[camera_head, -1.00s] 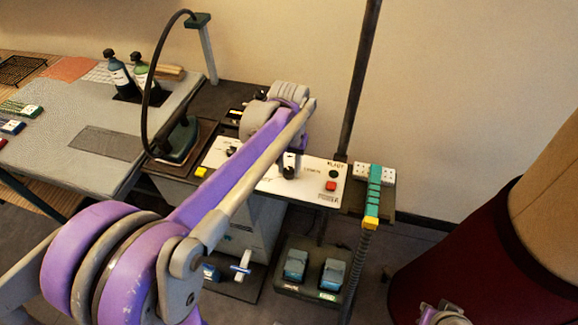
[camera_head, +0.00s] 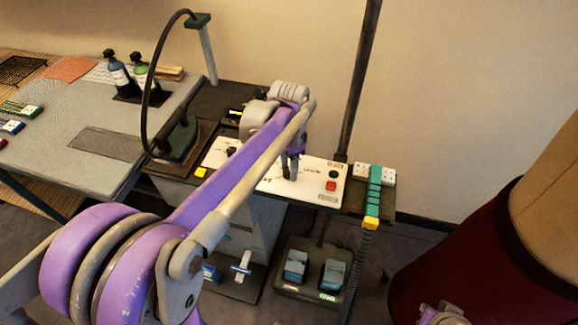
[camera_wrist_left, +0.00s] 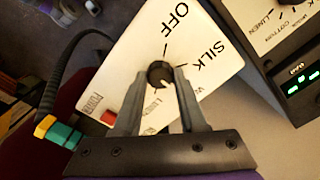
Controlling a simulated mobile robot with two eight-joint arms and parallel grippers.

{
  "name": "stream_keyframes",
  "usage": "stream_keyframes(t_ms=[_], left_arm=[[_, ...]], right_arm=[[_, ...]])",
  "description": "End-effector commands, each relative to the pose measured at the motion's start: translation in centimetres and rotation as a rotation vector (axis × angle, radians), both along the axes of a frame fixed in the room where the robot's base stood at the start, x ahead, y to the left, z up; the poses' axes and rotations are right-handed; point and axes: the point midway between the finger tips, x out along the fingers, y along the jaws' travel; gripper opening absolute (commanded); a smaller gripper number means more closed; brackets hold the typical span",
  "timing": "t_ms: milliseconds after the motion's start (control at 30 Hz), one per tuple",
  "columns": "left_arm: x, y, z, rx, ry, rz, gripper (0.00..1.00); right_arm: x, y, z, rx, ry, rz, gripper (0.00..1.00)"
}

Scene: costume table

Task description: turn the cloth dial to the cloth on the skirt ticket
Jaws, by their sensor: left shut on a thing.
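The white control panel (camera_head: 318,178) stands at the back of the bench. In the left wrist view its face (camera_wrist_left: 215,60) carries the words OFF and SILK, with more words partly hidden by my fingers. The black cloth dial (camera_wrist_left: 159,73) sits between the tips of my left gripper (camera_wrist_left: 160,85), which is shut on it. A small white mark shows on the dial's lower right side; the word it points to is unclear. In the head view my left gripper (camera_head: 291,172) reaches down to the panel. A dark red skirt (camera_head: 465,240) stands at the right; I see no readable ticket.
A red button (camera_head: 331,186) sits right of the dial. An iron (camera_head: 178,140) with a black hose stands left of the panel. Two pedals (camera_head: 333,273) are on the floor below. A teal-and-yellow strip (camera_head: 374,190) lies at the right.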

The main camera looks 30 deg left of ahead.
Motion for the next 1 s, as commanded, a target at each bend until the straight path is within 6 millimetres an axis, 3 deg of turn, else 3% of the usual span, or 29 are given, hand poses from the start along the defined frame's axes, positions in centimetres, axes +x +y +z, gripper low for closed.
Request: stream_keyframes(t_ms=[600, 633, 700, 767, 1000], left_arm=[[0.03, 0.02, 0.05, 0.001, 0.0, -0.038, 0.0], [0.03, 0.02, 0.05, 0.001, 0.0, -0.038, 0.46], [0.03, 0.02, 0.04, 0.001, 0.0, -0.038, 0.59], [0.02, 0.02, 0.03, 0.001, 0.0, -0.038, 0.7], [0.01, 0.0, 0.02, 0.0, 0.0, -0.038, 0.71]], right_arm=[[0.01, 0.0, 0.0, 0.0, 0.0, 0.0, 0.0], [0.01, 0.0, 0.0, 0.0, 0.0, 0.0, 0.0], [0.0, 0.0, 0.0, 0.0, 0.0, 0.0, 0.0], [0.0, 0.0, 0.0, 0.0, 0.0, 0.0, 0.0], [0.0, 0.0, 0.0, 0.0, 0.0, 0.0, 0.0]])
